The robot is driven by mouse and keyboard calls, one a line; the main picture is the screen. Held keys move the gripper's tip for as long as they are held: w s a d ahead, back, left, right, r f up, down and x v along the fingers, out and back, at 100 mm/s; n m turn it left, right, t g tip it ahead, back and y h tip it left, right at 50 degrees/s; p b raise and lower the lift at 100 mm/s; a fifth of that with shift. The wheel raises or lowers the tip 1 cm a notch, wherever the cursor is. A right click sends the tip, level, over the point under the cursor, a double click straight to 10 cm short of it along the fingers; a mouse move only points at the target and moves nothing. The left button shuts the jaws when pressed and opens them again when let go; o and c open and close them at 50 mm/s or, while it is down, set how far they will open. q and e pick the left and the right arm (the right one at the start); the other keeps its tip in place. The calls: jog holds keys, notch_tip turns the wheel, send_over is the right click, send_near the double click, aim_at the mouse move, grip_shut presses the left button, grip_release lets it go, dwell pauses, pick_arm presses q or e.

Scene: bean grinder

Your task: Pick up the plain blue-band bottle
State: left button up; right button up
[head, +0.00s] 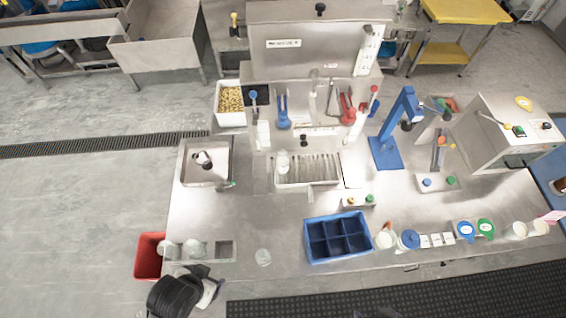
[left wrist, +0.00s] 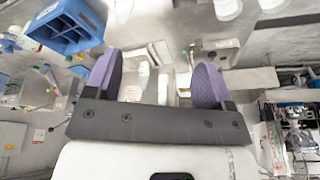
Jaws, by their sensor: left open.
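My left gripper (left wrist: 156,62) shows in the left wrist view, with its two purple fingers spread apart and nothing gripped between them. Pale, blurred shapes lie beyond the gap. In the head view several pale containers stand along the front right of the steel counter. One has a blue top (head: 408,240), and another has a blue disc (head: 465,230) on it. I cannot tell which is the plain blue-band bottle, as the bands are too small to read. In the left wrist view pale round containers (left wrist: 228,8) show at the top edge. My right gripper is not in view.
A blue divided crate (head: 338,238) stands at the counter's front; it also shows in the left wrist view (left wrist: 66,24).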

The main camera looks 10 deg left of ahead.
pick_arm(q)
jog(key=shift+o, duration=1)
